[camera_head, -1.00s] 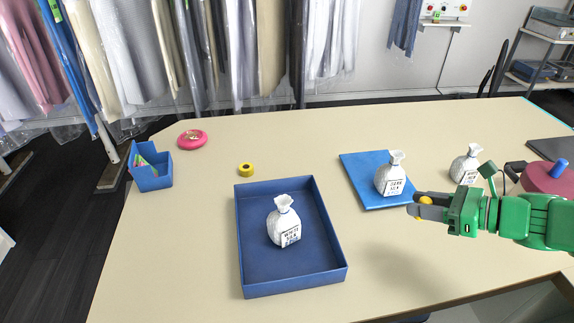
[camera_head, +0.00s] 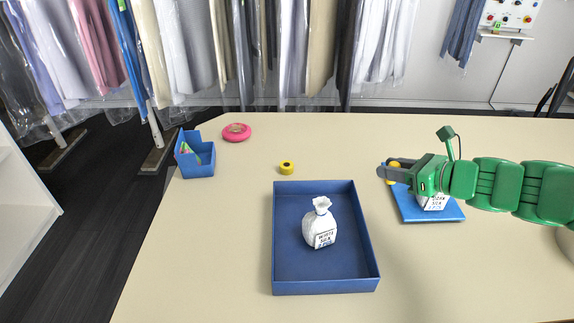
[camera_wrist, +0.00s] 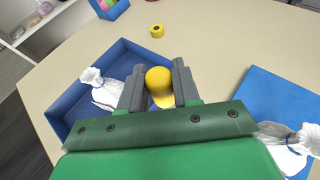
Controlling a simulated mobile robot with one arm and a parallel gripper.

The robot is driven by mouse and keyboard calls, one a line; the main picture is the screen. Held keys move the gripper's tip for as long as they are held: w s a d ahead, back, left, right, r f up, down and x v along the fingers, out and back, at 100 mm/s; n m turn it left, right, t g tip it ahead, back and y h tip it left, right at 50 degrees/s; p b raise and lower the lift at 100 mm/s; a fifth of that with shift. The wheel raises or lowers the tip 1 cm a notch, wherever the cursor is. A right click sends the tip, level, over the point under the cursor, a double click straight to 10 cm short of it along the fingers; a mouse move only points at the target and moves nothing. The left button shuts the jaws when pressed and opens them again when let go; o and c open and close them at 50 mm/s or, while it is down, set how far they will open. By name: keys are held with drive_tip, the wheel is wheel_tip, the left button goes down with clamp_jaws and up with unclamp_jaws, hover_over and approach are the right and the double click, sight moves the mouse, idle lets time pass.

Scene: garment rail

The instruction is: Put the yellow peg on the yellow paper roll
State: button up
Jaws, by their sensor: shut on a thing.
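My gripper (camera_head: 392,172) is shut on the yellow peg (camera_head: 394,180), whose rounded yellow end (camera_wrist: 159,82) shows between the two grey fingers in the wrist view. The gripper is in the air above the table, over the far part of the blue mat. The yellow paper roll (camera_head: 287,168) is a small ring with a dark hole, lying on the table behind the blue tray, to the left of the gripper. It also shows at the top of the wrist view (camera_wrist: 157,31), beyond the fingers and apart from the peg.
The blue tray (camera_head: 372,270) holds a white sack (camera_head: 320,225). Another sack (camera_head: 433,201) stands on the blue mat (camera_head: 416,215), partly hidden by my arm. A blue bin (camera_head: 195,160) and a pink ring dish (camera_head: 236,132) stand at the left. The table around the roll is clear.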

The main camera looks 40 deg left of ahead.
drive_tip(key=s+a, duration=0.5)
drive_tip(key=a, duration=0.6)
drive_tip(key=s+a, duration=0.4)
drive_tip(key=a, duration=0.6)
hover_over(287, 164)
drive_tip(key=shift+s+d+f, duration=0.1)
drive_tip(key=shift+s+f, duration=0.05)
drive_tip(key=shift+f, duration=2.25)
drive_tip(key=shift+s+d+f, duration=0.1)
drive_tip(key=shift+f, duration=2.3)
drive_tip(key=shift+w+a+f, duration=0.15)
drive_tip(key=shift+a+f, duration=0.05)
drive_tip(key=shift+f, duration=1.65)
drive_tip(key=o, duration=1)
drive_tip(key=shift+f, duration=0.1)
drive_tip(key=shift+o, duration=0.2)
